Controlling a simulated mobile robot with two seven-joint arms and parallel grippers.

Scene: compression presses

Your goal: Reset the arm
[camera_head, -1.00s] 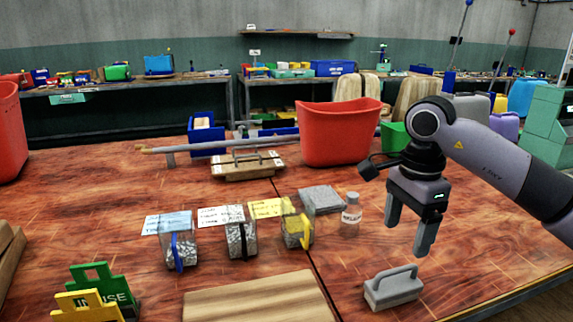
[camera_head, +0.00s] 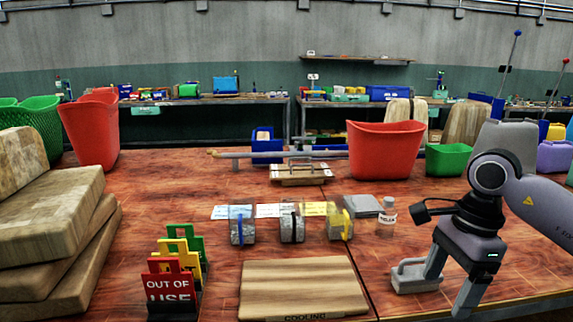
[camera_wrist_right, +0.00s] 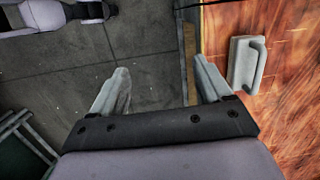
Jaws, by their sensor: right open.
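My right gripper (camera_head: 450,292) is open and empty, pointing down at the right of the head view. It is just right of a grey block with a handle (camera_head: 415,277) on the wooden table (camera_head: 220,165), and one finger overlaps the block in the picture. In the right wrist view the open fingers (camera_wrist_right: 160,75) hang over the grey floor (camera_wrist_right: 150,45) by the table edge. The handled block (camera_wrist_right: 247,63) lies to their right, apart from them. My left gripper is not in view.
A wooden board (camera_head: 303,285) lies at the front middle. Several clear containers, one of them with a blue strip (camera_head: 242,226), and a small bottle (camera_head: 387,215) stand behind it. Coloured signs (camera_head: 172,285) and stacked wooden blocks (camera_head: 45,215) are at left. A red bin (camera_head: 385,150) stands behind.

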